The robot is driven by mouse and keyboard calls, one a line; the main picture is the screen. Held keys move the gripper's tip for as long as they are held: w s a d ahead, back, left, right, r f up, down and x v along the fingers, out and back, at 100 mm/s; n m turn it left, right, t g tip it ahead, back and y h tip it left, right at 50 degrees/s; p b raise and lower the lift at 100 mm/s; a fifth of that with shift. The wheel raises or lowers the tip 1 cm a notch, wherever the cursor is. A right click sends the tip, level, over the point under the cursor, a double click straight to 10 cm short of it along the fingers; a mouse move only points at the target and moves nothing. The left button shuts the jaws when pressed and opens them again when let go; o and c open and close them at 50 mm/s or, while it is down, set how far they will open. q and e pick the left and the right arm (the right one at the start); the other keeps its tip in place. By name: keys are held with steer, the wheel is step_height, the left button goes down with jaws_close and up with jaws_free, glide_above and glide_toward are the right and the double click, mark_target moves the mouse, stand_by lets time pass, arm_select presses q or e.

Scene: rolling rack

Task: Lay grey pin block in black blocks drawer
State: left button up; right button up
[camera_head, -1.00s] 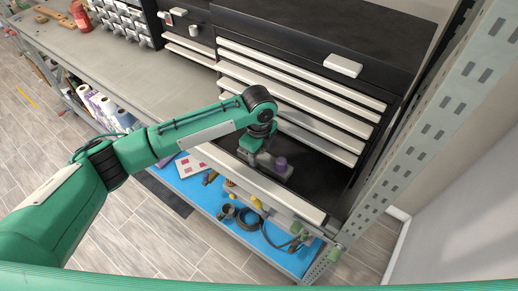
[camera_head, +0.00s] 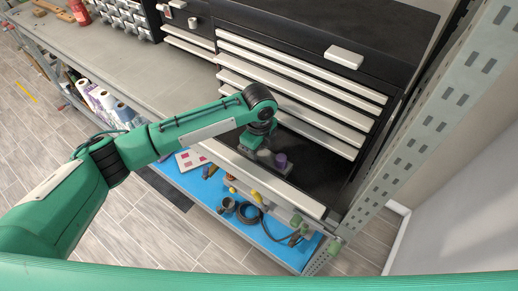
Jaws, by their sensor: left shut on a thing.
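My left gripper (camera_head: 262,151) reaches from the left over an open drawer and is shut on the grey pin block (camera_head: 286,169). A purple cylinder (camera_head: 281,160) stands up at the block. The block is low in the drawer, near its front edge; I cannot tell whether it touches the drawer floor. The open black drawer (camera_head: 318,170) is the lowest one showing in the black cabinet, with a pale front edge (camera_head: 300,198). My gripper partly hides the block and the drawer's left side. My right gripper is not in view.
Several shut drawers with pale fronts (camera_head: 300,68) rise behind the open one. A grey perforated rack post (camera_head: 420,140) stands close on the right. Below, a blue shelf (camera_head: 205,192) holds cables and small parts. The workbench (camera_head: 130,65) is mostly clear at left.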

arm_select(q)
steer(key=shift+f, duration=0.55)
steer(key=o, duration=1.3)
steer(key=shift+r+b, duration=0.35)
steer(key=shift+r, duration=0.1)
step_height(320, 180, up, 13)
steer(key=b, duration=0.4)
steer(key=shift+s+f, duration=0.1)
